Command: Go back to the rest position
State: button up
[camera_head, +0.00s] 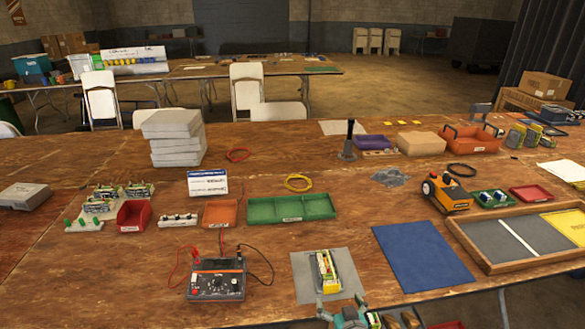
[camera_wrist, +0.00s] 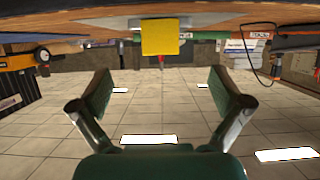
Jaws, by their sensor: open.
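My gripper (camera_head: 341,306) shows at the bottom edge of the head view, in front of the grey mat (camera_head: 307,291) at the table's near edge. Its green fingers are spread apart and empty in the wrist view (camera_wrist: 160,85). A device with yellow and pale sides (camera_head: 325,272) lies on the grey mat, just beyond the gripper. In the wrist view, which looks upside down, a yellow block face (camera_wrist: 160,37) is centred beyond the fingers and apart from them. The rest of my arm is mostly out of the head view.
A multimeter (camera_head: 216,280) with leads lies left of the mat. A blue mat (camera_head: 423,256) and a wood-framed tray (camera_head: 480,262) are to the right. Bare table lies behind the grey mat.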

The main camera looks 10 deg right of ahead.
jog(key=s+f, duration=0.2)
jog(key=s, duration=1)
jog(key=s+f, duration=0.2)
jog(key=s, duration=1.1)
jog(key=s+r, duration=0.6)
jog(key=s, duration=0.4)
jog(key=s+r+t, duration=0.1)
jog(key=s+r, duration=0.4)
jog(key=s, duration=0.5)
jog(key=shift+s+d+r, duration=0.25)
jog(key=shift+r, duration=0.15)
